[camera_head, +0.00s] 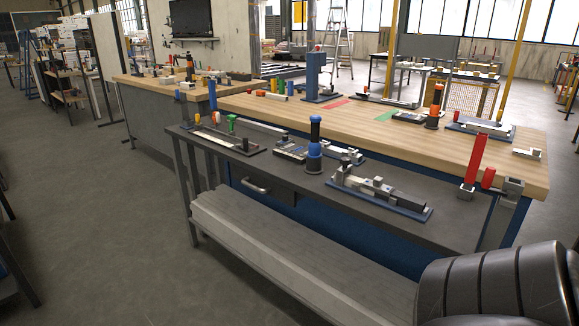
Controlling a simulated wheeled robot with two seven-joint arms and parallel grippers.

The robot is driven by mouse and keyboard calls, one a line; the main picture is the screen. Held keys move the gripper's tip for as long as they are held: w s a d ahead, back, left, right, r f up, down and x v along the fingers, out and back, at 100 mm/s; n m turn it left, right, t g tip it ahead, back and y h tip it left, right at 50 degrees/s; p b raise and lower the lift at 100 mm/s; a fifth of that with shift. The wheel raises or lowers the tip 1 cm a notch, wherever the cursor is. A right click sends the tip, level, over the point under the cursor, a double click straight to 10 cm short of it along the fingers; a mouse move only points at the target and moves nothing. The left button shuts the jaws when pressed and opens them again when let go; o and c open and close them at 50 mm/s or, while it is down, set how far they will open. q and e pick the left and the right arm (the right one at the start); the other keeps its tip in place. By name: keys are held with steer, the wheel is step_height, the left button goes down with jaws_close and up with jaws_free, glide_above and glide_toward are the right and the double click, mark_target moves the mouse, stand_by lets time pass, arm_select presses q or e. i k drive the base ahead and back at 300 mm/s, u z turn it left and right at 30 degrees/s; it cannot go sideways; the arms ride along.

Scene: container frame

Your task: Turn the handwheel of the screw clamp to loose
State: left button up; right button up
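A long grey metal clamp-like device (378,188) lies on a blue base plate on the dark front shelf. It has a small knob-like part (350,156) at its left end; I cannot tell whether this is the handwheel. A red-handled clamp (475,160) stands at the right end of the bench, with a second short red grip (488,177) beside it. I cannot tell for sure which of these is the screw clamp. Neither gripper is in view. A dark rounded arm link of mine fills the lower right corner.
The dark shelf (290,180) also holds a blue-and-black upright tool (315,145) and a plate with a green knob (230,124). Behind it is a wooden bench (390,135) with several fixtures. Open grey floor (110,220) lies at the left.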

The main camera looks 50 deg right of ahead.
mark_target(345, 161)
steer(key=u, duration=0.05)
steer(key=i, duration=1.35)
steer(key=z, duration=1.35)
steer(key=i, duration=1.25)
steer(key=z, duration=1.35)
